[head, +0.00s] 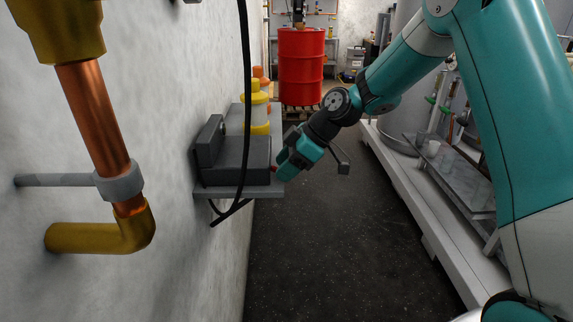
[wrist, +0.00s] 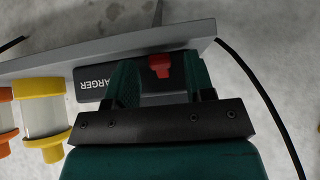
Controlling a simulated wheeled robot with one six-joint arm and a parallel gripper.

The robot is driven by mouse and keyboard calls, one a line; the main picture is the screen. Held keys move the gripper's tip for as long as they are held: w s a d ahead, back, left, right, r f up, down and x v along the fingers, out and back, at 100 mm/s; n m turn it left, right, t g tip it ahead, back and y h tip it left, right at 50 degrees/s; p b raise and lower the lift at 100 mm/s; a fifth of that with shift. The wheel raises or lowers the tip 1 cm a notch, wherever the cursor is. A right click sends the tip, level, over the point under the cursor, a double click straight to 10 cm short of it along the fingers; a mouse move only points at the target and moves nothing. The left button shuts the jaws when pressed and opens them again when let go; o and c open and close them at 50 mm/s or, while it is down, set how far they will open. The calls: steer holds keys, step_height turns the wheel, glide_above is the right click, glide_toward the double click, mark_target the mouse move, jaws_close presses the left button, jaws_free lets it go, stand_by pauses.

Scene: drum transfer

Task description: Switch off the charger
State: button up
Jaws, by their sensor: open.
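The charger (head: 243,155) is a dark grey box on a small grey wall shelf on the left in the head view. In the wrist view its dark front (wrist: 92,84) shows part of a white label reading "ARGER". A red switch (wrist: 160,65) sits on that front. My gripper (head: 282,166) is at the charger's right end in the head view. In the wrist view my gripper (wrist: 162,78) is open, with one finger on each side of the red switch. I cannot tell whether the fingers touch it.
The grey shelf (head: 232,190) is fixed to the white wall. A red drum (head: 301,66) stands at the back. The dark floor (head: 330,240) is clear; a bench lies to the right.

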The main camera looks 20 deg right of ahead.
steer(key=v, duration=1.7)
steer(key=shift+d, duration=0.15)
steer(key=shift+s+r, duration=0.1)
steer(key=s+a+r+m+g+h+p, duration=0.2)
steer(key=s+a+r+m+p, duration=0.15)
steer(key=s+a, duration=1.05)
steer(key=s+a+f+m+h, duration=0.1)
steer(key=s+f+m, duration=0.2)
steer(key=s, duration=1)
steer(key=shift+s+a+f+m+p, duration=0.2)
steer(key=shift+m+p, duration=0.15)
steer(key=shift+m, duration=0.1)
